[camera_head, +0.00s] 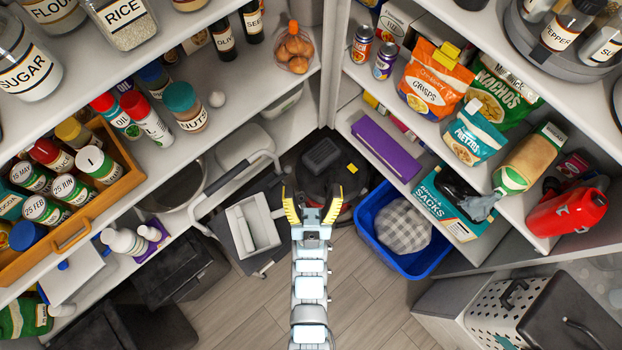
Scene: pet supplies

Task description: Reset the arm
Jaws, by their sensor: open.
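My gripper (312,206) is in the middle of the head view, at the end of my arm, which reaches up from the bottom edge. Its two yellow-and-black fingers are spread apart, and nothing is between them. It hangs over the floor gap between the left and right shelves, in front of the corner. The arm looks straight from this view. My gripper hides part of the dark machine with red trim (325,165) on the floor in the corner. I cannot tell its exact height above the floor.
Shelves with jars and a wooden crate (85,228) of cans line the left. Shelves with snack bags (435,80) and a red jug (568,210) line the right. The wood floor (365,310) is clear.

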